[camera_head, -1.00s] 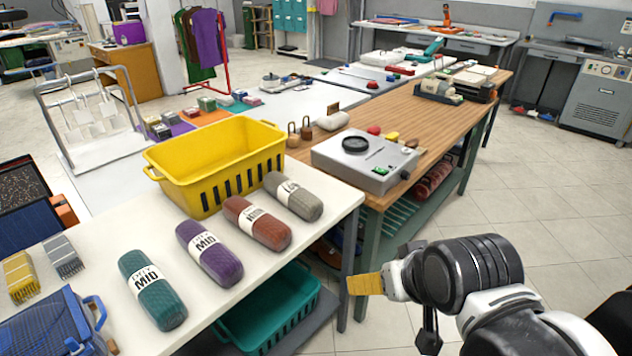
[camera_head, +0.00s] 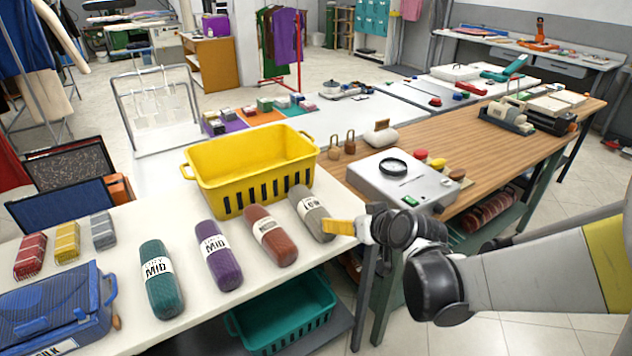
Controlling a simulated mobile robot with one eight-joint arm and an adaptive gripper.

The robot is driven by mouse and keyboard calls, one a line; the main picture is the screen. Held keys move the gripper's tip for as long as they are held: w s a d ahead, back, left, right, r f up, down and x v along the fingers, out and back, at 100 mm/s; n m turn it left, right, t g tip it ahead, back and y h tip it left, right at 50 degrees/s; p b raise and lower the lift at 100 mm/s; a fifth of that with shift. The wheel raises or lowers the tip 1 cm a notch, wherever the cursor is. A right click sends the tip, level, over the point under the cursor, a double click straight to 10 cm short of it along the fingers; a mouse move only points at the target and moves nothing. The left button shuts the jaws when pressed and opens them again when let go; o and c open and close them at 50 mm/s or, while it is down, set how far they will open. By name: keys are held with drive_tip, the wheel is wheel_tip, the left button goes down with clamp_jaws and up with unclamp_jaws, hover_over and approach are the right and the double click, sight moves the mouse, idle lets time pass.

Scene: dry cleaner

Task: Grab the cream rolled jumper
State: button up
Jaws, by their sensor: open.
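Four rolled knits lie in a row on the white table: teal (camera_head: 161,292), purple (camera_head: 222,268), rust (camera_head: 276,246) and a grey-beige one (camera_head: 303,203) at the right end, each with a white paper band. None is clearly cream; the grey-beige roll is the palest in the row. My gripper (camera_head: 332,226) is open and empty, seen side-on with its yellow fingertips pointing left. Its tips overlap the right side of the grey-beige roll in the picture; whether they touch cannot be told.
A yellow basket (camera_head: 215,178) stands just behind the rolls. A grey box device (camera_head: 432,186) and padlocks (camera_head: 350,142) are on the wooden table. A teal crate (camera_head: 262,328) sits below.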

drive_tip(key=n+t+y+p, duration=0.1)
drive_tip(key=p, duration=0.1)
approach(313, 210)
drive_tip(key=shift+w+d+f, duration=0.2)
drive_tip(key=shift+f, duration=0.3)
drive_tip(key=shift+w+d+f, duration=0.2)
drive_tip(key=shift+f, duration=0.3)
drive_tip(key=shift+w+a+f+t+y, duration=0.1)
drive_tip(key=shift+f+t+y, duration=0.1)
drive_tip(key=shift+f, duration=0.1)
drive_tip(key=shift+w+a+f+t+y, duration=0.1)
drive_tip(key=shift+a+f+y, duration=0.1)
drive_tip(key=shift+f, duration=0.1)
drive_tip(key=b+x, duration=0.1)
drive_tip(key=x, duration=0.4)
drive_tip(key=b+x, duration=0.2)
drive_tip(key=x, duration=0.3)
drive_tip(key=shift+w+r, duration=0.1)
drive_tip(key=shift+w, duration=0.35)
drive_tip(key=shift+r, duration=0.1)
drive_tip(key=c, duration=1.5)
drive_tip(key=shift+r, duration=0.1)
